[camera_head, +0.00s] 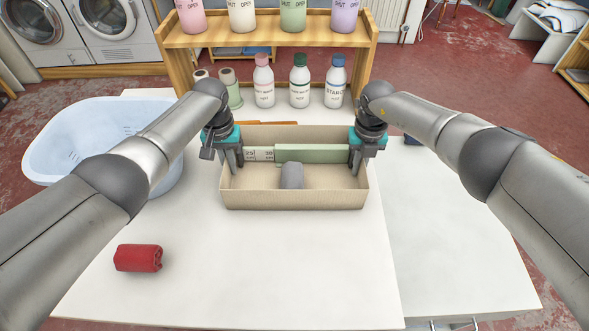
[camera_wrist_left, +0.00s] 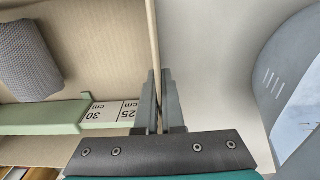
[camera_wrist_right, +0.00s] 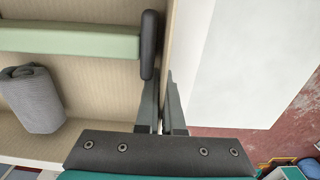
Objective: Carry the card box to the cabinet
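The card box (camera_head: 295,200) is an open, beige box in the middle of the white table; I cannot tell whether it touches the tabletop. It holds a grey roll (camera_head: 291,176) and a green bar (camera_head: 310,154) with a centimetre scale. My left gripper (camera_head: 230,168) is at the box's left wall, its fingers closed on either side of the wall in the left wrist view (camera_wrist_left: 160,105). My right gripper (camera_head: 360,165) is at the right wall, its fingers astride it in the right wrist view (camera_wrist_right: 163,105). A white surface with handles at its front, possibly the cabinet (camera_head: 455,245), adjoins on the right.
A pale blue basin (camera_head: 60,140) is at the left. Several bottles (camera_head: 299,85) and a wooden shelf (camera_head: 275,40) stand behind the box. The right-hand white surface is mostly clear.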

